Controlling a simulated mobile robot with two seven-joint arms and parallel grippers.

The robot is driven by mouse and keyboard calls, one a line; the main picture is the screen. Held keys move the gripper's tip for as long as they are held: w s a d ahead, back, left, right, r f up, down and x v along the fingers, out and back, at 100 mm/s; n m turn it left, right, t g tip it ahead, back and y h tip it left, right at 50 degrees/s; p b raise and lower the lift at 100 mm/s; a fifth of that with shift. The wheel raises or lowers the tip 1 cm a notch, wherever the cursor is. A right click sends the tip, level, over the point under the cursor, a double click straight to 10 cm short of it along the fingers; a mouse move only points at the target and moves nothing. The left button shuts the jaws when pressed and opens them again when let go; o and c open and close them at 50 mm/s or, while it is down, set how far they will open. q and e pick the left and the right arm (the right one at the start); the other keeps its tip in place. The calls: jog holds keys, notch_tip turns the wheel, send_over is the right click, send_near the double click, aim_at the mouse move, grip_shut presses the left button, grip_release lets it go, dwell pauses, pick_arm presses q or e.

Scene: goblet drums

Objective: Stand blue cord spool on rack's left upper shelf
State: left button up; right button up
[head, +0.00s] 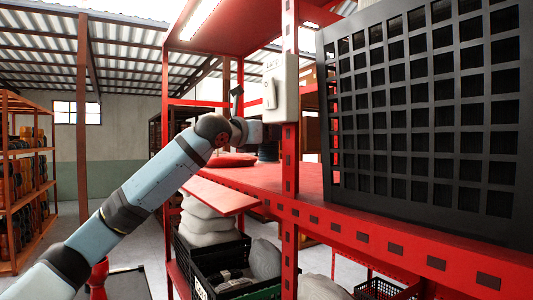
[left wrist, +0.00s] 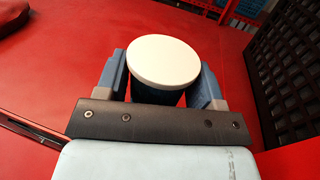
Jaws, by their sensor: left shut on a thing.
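The blue cord spool shows in the left wrist view as a round white end disc (left wrist: 163,60) with a dark blue body below it. My left gripper (left wrist: 163,92) is shut on it, with one blue-grey finger on each side. Red shelf surface (left wrist: 60,70) lies around it; whether the spool touches the shelf, I cannot tell. In the head view my left arm reaches into the red rack (head: 290,180) above its upper shelf (head: 245,175). The gripper end is largely hidden behind a white box and post there. My right gripper is not in view.
A black lattice crate (head: 425,120) fills the shelf's right side. A white switch box (head: 280,88) hangs on the front post. Red sacks (head: 232,160) lie at the shelf's back left. Below are grey sacks (head: 207,225) and a black crate (head: 205,262).

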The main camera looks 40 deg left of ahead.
aim_at(262, 153)
pick_arm(q)
jog(key=shift+s+f, duration=0.1)
jog(key=shift+f, duration=0.5)
notch_tip(262, 153, down, 3)
jog(key=shift+f, duration=0.35)
jog(key=o, duration=0.9)
jog(key=shift+o, duration=0.5)
jog(key=shift+f, duration=0.1)
